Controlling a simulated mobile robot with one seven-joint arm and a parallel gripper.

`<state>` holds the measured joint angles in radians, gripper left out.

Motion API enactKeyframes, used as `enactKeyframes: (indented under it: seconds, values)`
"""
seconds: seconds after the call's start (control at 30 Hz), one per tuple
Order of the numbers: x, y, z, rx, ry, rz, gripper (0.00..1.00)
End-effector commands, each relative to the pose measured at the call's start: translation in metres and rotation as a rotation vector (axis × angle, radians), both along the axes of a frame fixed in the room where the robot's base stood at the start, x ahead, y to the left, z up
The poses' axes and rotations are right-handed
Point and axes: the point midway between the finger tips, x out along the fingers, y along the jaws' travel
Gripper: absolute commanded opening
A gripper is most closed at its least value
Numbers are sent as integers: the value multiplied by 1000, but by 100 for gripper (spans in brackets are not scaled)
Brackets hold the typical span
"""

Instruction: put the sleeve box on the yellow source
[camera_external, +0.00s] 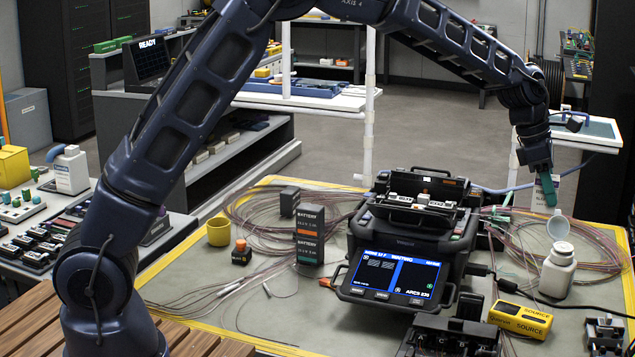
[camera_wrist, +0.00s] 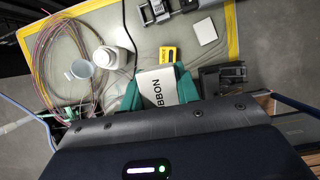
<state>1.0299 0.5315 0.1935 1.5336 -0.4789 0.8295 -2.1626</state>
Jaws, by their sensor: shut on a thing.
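The sleeve box (camera_wrist: 158,87) appears to be the white box with black lettering ending in "BBON", held between the teal fingers of my gripper (camera_wrist: 160,92) in the wrist view. In the external view my gripper (camera_external: 543,178) points down at the right, above the back right of the table, and the box (camera_external: 540,195) is partly hidden by a finger. The yellow source (camera_external: 520,319) lies on the table at the front right, apart from the held box. It also shows in the wrist view (camera_wrist: 167,54), just beyond the box.
Coiled fibres (camera_external: 590,250) and a black cable lie around. A white square (camera_wrist: 204,31) lies flat on the table.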

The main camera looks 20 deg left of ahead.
Motion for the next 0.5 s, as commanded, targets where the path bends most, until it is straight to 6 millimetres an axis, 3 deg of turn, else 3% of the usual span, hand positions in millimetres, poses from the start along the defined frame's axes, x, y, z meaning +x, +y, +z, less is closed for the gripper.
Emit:
enactKeyframes:
  seconds: [0.03,0.37,0.5]
  values:
    - [2,3,-12,5,3,4,8]
    - [2,3,-51,4,2,3,8]
    - [2,4,-77,5,4,4,8]
